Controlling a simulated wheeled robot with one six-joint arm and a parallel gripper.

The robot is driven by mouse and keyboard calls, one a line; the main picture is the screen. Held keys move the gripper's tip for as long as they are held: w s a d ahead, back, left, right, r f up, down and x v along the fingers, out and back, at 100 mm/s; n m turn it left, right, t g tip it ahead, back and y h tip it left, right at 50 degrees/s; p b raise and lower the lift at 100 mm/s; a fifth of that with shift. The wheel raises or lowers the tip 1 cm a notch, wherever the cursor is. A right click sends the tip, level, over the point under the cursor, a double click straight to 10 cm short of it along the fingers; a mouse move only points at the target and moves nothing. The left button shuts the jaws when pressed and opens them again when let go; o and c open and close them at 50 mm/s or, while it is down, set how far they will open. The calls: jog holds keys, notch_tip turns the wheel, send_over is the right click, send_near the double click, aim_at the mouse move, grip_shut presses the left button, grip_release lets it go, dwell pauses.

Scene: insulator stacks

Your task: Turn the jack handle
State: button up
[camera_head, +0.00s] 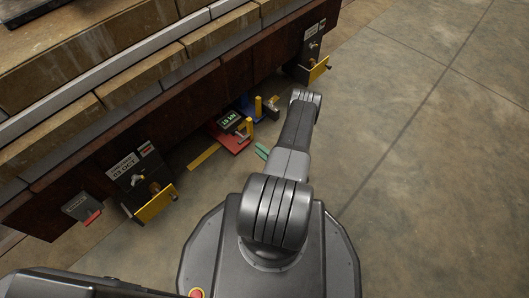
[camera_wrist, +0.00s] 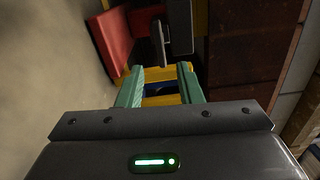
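Which part is the jack handle I cannot tell for sure. In the wrist view the fingers of my gripper (camera_wrist: 160,86) stand apart. A yellow piece (camera_wrist: 157,73) with a dark blue middle shows between and beyond them; contact is unclear. A grey lever-like part (camera_wrist: 160,42) and a red block (camera_wrist: 111,38) lie beyond.
The brown beam (camera_head: 75,188) with wooden blocks on top runs along the left. Dark boxes with yellow brackets (camera_head: 156,203) hang on its side, another bracket (camera_head: 319,69) farther off. A yellow strip (camera_head: 203,157) lies by the plate. Concrete floor at right is clear.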

aim_at(246, 139)
jog(key=shift+v, duration=1.2)
jog(key=shift+w+a, duration=0.1)
jog(key=shift+a, duration=0.05)
jog(key=b+x, duration=0.3)
jog(key=x, duration=1)
jog(key=shift+w+a, duration=0.2)
